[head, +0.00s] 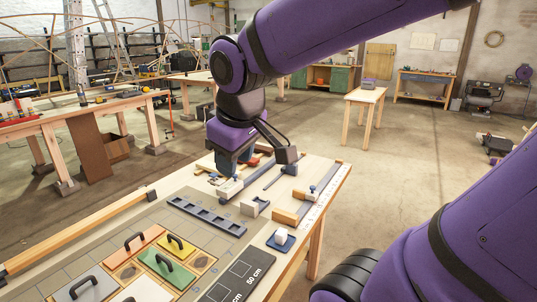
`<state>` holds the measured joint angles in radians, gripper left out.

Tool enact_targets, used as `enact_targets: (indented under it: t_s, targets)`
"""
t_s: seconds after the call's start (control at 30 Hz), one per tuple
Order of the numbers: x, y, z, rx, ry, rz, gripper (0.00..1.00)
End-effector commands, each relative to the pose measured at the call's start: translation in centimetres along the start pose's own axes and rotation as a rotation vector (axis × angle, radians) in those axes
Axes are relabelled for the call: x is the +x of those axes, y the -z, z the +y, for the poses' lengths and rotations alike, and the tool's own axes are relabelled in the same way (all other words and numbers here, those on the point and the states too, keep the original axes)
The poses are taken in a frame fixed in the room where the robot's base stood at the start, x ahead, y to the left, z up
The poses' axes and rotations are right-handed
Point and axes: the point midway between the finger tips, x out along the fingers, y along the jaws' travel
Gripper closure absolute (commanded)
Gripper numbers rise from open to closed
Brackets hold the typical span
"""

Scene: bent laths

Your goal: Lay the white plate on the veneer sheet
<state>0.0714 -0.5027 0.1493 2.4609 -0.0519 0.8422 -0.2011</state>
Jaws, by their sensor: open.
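The white plate (146,290) lies at the bottom edge of the head view, partly cut off, with part of a dark handle visible. Bare wood-coloured squares show beside the yellow and green plates (203,261) and left of the green plate (125,272); I cannot tell which is the veneer sheet. My gripper (236,167) is over the far part of the bench, well away from the white plate. Its jaws are open, and the fingertips are partly hidden against the clutter behind them.
Orange (140,238), yellow (182,250), green (167,268) and grey (84,290) plates with dark handles lie around. The floor right of the bench is open.

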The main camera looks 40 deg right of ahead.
Motion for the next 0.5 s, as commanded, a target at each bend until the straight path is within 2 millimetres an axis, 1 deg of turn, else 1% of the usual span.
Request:
enact_targets:
  t_s: [0.03, 0.1, 0.2, 0.33, 0.5]
  targets:
    - [-1.1, -1.2, 0.1, 0.055, 0.004, 0.029, 0.60]
    - [-2.2, -2.5, 0.2, 0.128, 0.014, 0.058, 0.60]
    - [-3.3, -4.2, 0.2, 0.216, 0.036, 0.092, 0.60]
    - [-4.1, -5.6, 0.3, 0.291, 0.058, 0.120, 0.60]
    - [-4.4, -6.3, 0.3, 0.325, 0.070, 0.131, 0.60]
